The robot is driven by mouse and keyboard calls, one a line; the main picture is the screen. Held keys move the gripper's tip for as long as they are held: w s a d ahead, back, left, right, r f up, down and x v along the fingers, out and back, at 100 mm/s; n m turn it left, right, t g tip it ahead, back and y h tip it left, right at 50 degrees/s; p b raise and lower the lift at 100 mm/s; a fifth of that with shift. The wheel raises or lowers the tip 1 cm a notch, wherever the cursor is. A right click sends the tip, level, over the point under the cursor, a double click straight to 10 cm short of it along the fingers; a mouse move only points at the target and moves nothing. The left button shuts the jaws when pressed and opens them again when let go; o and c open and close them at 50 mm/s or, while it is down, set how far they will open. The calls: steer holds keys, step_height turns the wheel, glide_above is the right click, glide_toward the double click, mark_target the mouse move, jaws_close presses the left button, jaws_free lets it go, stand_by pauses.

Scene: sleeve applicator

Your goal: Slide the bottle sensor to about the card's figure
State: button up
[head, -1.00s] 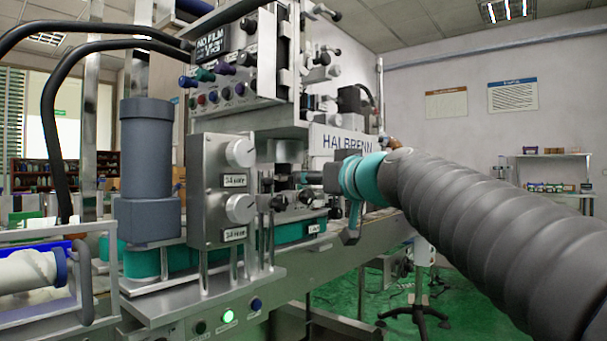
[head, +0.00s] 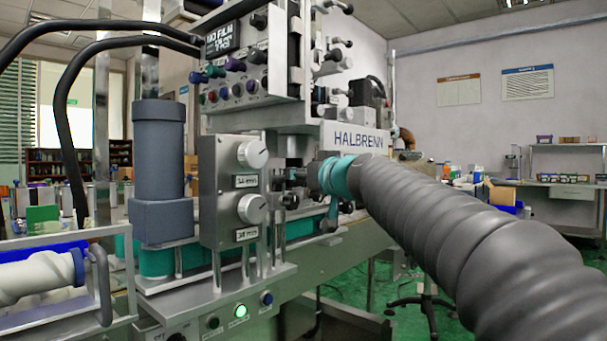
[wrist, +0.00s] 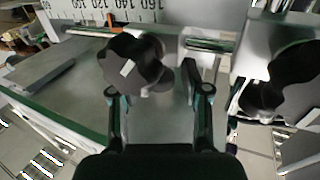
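In the wrist view, a dark lobed knob (wrist: 135,62) with a pale mark sits just beyond my gripper (wrist: 152,80). The fingers are apart, with the knob ahead of the left finger and the gap. I cannot tell whether they touch it. A white ruler scale (wrist: 90,10) runs behind the knob, with figures from about 60 to 160. A small orange-brown piece (wrist: 108,19) shows at the scale's edge, perhaps a pointer. I cannot tell which part is the bottle sensor. No card figure is readable. In the head view, my wrist hides most of this spot.
A second dark knob (wrist: 290,85) stands close on the right in the wrist view. In the head view, the grey dial box (head: 230,190) and Halbrenn machine panel (head: 357,139) are near my arm. A green lamp (head: 241,311) is lit below.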

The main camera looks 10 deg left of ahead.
jaws_close()
steer(key=shift+a+f+b, duration=0.1)
steer(key=shift+f+b, duration=0.05)
steer(key=shift+b, duration=0.55)
steer(key=shift+s, duration=0.1)
steer(key=shift+o, duration=1.1)
jaws_free()
steer(key=v, duration=1.2)
